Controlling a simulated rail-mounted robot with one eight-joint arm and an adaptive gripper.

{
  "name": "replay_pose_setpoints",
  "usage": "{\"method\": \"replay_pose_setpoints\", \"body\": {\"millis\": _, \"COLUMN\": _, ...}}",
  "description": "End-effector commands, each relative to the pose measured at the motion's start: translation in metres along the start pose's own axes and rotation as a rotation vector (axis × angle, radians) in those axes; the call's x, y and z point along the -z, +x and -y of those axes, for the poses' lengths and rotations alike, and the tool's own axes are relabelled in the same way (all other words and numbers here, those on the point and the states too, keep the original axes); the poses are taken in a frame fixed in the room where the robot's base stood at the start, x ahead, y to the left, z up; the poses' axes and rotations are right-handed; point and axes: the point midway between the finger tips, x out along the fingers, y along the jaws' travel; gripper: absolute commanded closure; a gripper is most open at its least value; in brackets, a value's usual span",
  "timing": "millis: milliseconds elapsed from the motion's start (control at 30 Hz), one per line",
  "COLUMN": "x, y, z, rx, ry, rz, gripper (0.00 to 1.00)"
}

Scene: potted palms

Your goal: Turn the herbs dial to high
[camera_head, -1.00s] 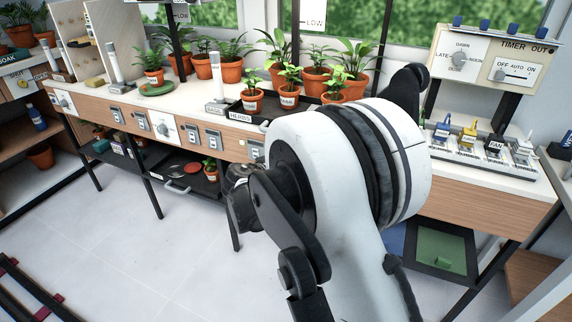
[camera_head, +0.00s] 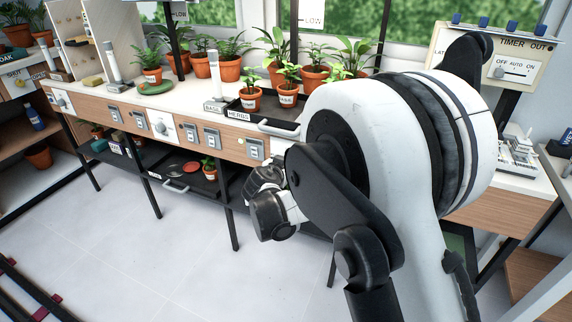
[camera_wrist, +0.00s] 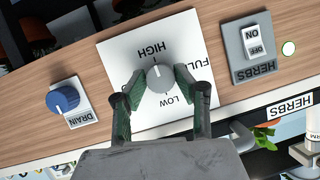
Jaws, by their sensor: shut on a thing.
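In the wrist view a grey round dial (camera_wrist: 160,78) stands on a white plate (camera_wrist: 118,58) marked HIGH, LOW and a partly hidden FULL. The plate's own name is not visible, but a switch labelled HERBS (camera_wrist: 254,52) is beside it. A pale mark on the dial points up in the picture, about toward HIGH. My gripper (camera_wrist: 158,82) is shut on the dial, with a green pad at each side of it. In the head view my arm hides the gripper and this dial.
A blue DRAIN dial (camera_wrist: 64,98) is left of the plate in the wrist view. In the head view, potted plants (camera_head: 287,95) and a HERBS sign (camera_head: 238,115) stand on the bench above several switches (camera_head: 212,138). The floor in front is clear.

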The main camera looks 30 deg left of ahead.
Motion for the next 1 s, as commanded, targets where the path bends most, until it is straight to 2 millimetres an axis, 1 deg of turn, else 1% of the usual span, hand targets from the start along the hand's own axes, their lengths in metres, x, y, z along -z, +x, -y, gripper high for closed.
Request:
{"method": "replay_pose_setpoints", "body": {"millis": 533, "x": 0.0011, "y": 0.0004, "z": 0.0007, "rx": 0.011, "ry": 0.021, "rz": -0.003, "gripper": 0.97}}
{"method": "replay_pose_setpoints", "body": {"millis": 567, "x": 0.0011, "y": 0.0004, "z": 0.0007, "rx": 0.011, "ry": 0.021, "rz": -0.003, "gripper": 0.67}}
{"method": "replay_pose_setpoints", "body": {"millis": 667, "x": 0.0009, "y": 0.0003, "z": 0.0005, "rx": 0.011, "ry": 0.021, "rz": -0.003, "gripper": 0.53}}
{"method": "replay_pose_setpoints", "body": {"millis": 700, "x": 0.0008, "y": 0.0003, "z": 0.0004, "rx": 0.011, "ry": 0.021, "rz": -0.003, "gripper": 0.52}}
{"method": "replay_pose_setpoints", "body": {"millis": 900, "x": 0.0005, "y": 0.0, "z": 0.0003, "rx": 0.01, "ry": 0.021, "rz": -0.002, "gripper": 0.52}}
{"method": "replay_pose_setpoints", "body": {"millis": 1000, "x": 0.0004, "y": -0.0034, "z": 0.0005, "rx": 0.01, "ry": 0.021, "rz": -0.002, "gripper": 0.52}}
